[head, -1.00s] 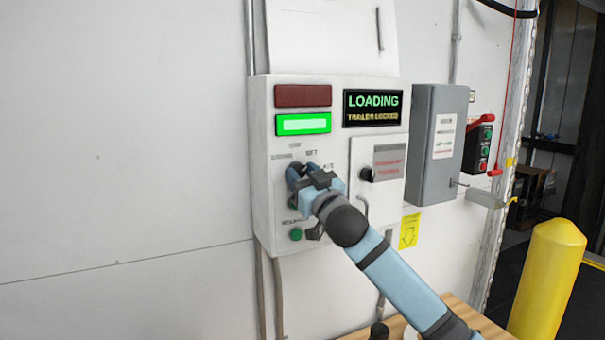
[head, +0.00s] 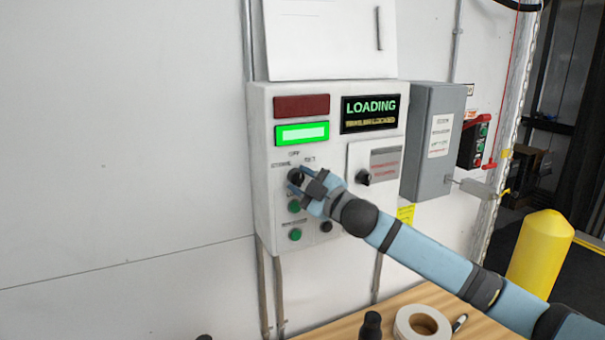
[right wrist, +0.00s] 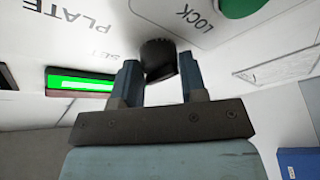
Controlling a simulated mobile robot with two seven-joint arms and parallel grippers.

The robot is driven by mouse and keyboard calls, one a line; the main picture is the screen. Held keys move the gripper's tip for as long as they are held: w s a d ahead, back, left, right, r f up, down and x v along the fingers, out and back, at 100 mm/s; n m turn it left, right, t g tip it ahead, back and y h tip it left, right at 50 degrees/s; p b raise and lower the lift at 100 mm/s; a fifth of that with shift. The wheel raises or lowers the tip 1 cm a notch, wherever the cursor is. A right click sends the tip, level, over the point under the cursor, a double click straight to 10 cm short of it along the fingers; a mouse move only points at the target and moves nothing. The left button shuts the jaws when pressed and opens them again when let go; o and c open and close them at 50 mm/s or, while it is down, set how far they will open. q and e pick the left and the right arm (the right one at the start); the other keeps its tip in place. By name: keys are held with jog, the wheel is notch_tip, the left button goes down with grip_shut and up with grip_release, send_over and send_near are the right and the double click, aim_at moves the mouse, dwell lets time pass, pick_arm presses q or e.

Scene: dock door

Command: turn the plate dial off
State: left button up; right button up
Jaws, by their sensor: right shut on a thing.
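The plate dial (head: 294,175) is a dark round knob on the white control box (head: 261,180), below the green lit lamp. The labels OFF and SET show above it. Its pointer is hidden, so I cannot tell its setting. My right gripper (head: 304,180) is shut on the dial from the front right. In the right wrist view the dial (right wrist: 159,60) sits between the two fingers of my right gripper (right wrist: 158,72), beside the printed words PLATE and LOCK. My left gripper is not in view.
Green buttons (head: 295,235) sit below the dial. A second black knob (head: 363,178) is to its right. The display (head: 370,113) reads LOADING. A grey box (head: 433,140) and a yellow bollard (head: 541,255) stand right. A wooden table (head: 345,325) holds a tape roll (head: 422,323).

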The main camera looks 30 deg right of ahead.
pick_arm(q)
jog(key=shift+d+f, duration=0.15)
pick_arm(e)
jog(key=shift+r+n, duration=0.1)
jog(key=shift+n, duration=0.4)
jog(key=o, duration=0.9)
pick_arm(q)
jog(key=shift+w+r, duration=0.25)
pick_arm(e)
jog(key=shift+s, duration=0.1)
pick_arm(q)
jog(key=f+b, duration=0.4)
jog(key=b, duration=0.1)
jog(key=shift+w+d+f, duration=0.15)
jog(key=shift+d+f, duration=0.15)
pick_arm(e)
jog(key=v, duration=1.3)
jog(key=shift+s+d, duration=0.2)
jog(key=shift+s, duration=0.05)
